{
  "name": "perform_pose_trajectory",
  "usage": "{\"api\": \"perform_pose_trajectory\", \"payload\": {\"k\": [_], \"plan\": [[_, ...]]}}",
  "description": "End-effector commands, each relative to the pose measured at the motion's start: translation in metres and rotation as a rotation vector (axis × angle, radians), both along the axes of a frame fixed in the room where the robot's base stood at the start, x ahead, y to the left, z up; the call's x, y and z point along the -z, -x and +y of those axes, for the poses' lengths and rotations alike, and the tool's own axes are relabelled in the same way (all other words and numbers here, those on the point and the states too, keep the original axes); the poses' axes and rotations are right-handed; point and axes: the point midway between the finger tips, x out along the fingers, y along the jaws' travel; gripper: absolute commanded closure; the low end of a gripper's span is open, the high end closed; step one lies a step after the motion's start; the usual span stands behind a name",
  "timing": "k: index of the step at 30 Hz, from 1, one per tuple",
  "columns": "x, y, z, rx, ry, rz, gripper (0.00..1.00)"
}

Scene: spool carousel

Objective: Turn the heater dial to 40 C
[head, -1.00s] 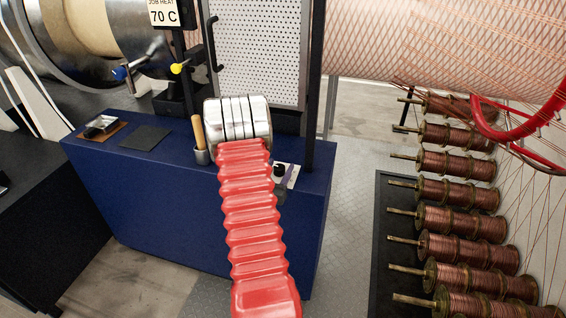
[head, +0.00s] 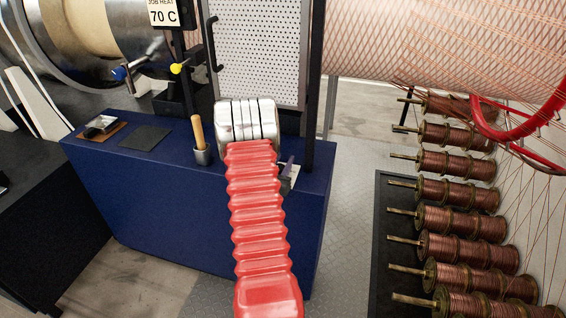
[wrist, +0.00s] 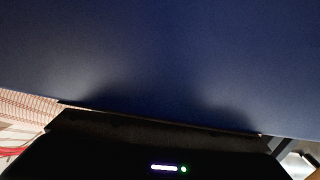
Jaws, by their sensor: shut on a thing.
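The heater dial's small pale plate (head: 294,173) is on the right end of the blue bench top in the head view, just right of my red arm. My gripper (head: 286,169) is at that plate, mostly hidden behind my silver wrist and red arm. Only a dark sliver shows there, over the dial's black knob. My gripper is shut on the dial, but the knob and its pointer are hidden. The sign (head: 163,13) on the post reads JOB HEAT 70 C.
A wooden-handled tool (head: 198,132) stands in a grey cup left of my wrist. A dark mat (head: 146,138) and a brown tray (head: 97,130) lie further left on the blue bench (head: 135,190). A perforated panel (head: 257,55) stands behind. Several copper spools (head: 460,220) stand at right.

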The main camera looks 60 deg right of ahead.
Motion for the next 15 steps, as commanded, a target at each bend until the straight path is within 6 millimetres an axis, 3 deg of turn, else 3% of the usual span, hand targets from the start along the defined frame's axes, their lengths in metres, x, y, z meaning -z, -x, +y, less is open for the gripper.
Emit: {"api": "perform_pose_trajectory", "payload": {"k": [8, 15], "plan": [[0.0000, 0.0002, 0.0039, 0.000, -0.001, 0.000, 0.90], [0.0002, -0.0001, 0.0006, -0.010, 0.000, 0.001, 0.90]]}}
